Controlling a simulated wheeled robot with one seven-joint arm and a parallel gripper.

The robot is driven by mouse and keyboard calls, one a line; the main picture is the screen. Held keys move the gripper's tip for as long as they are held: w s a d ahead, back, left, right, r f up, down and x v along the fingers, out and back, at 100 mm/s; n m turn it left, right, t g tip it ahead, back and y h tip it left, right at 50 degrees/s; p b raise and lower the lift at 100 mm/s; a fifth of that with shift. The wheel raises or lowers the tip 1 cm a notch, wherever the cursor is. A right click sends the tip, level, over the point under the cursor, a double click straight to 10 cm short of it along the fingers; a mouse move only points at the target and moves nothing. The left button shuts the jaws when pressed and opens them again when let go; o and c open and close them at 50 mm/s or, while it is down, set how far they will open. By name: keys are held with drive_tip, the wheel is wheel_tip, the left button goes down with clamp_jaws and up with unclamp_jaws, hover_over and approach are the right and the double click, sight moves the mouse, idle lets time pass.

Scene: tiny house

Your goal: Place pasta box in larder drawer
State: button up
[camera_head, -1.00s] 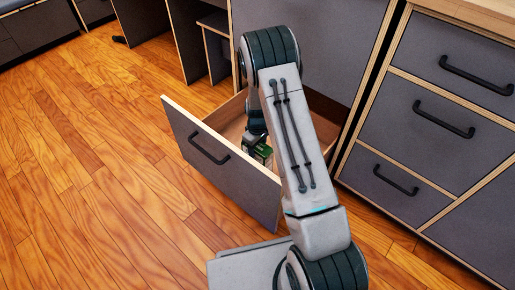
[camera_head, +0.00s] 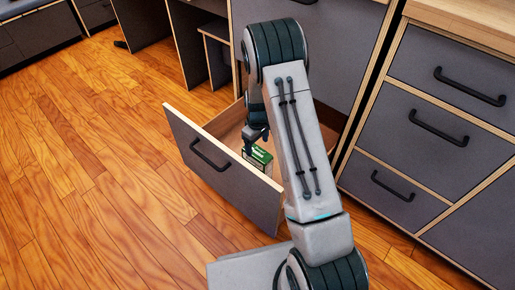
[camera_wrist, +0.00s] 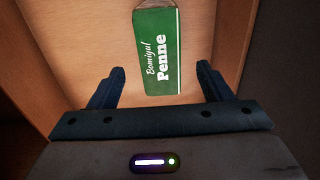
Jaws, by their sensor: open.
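The green pasta box (camera_head: 261,156), labelled Penne, is inside the open larder drawer (camera_head: 206,163). In the wrist view the pasta box (camera_wrist: 157,50) shows its green side above the drawer's wooden bottom, just ahead of my fingertips. My gripper (camera_wrist: 161,84) is open, with a finger on either side of the box's near end and gaps between them. In the head view my gripper (camera_head: 254,135) is over the drawer beside the box, and my arm hides the drawer's right part.
Closed drawers with black handles (camera_head: 440,125) stand at the right under a wooden worktop (camera_head: 480,25). Grey cabinet fronts rise behind the open drawer. The wooden floor (camera_head: 90,170) at the left is clear.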

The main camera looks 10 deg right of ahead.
drive_tip(key=s+r+m, duration=0.1)
drive_tip(key=s+r, duration=0.2)
drive_tip(key=r, duration=0.4)
drive_tip(key=s+r+m+p, duration=0.1)
drive_tip(key=s+r, duration=0.3)
drive_tip(key=r, duration=0.3)
drive_tip(key=s+r+m, duration=0.1)
drive_tip(key=s+r, duration=0.2)
drive_tip(key=r, duration=0.4)
drive_tip(key=s+r+m, duration=0.2)
drive_tip(key=s+r, duration=0.2)
drive_tip(key=s, duration=0.5)
drive_tip(key=s+r+m+t, duration=0.1)
drive_tip(key=s+r, duration=0.3)
drive_tip(key=s, duration=0.4)
drive_tip(key=shift+s+a+m, duration=0.15)
drive_tip(key=shift+s+m, duration=0.2)
drive_tip(key=shift+m, duration=0.15)
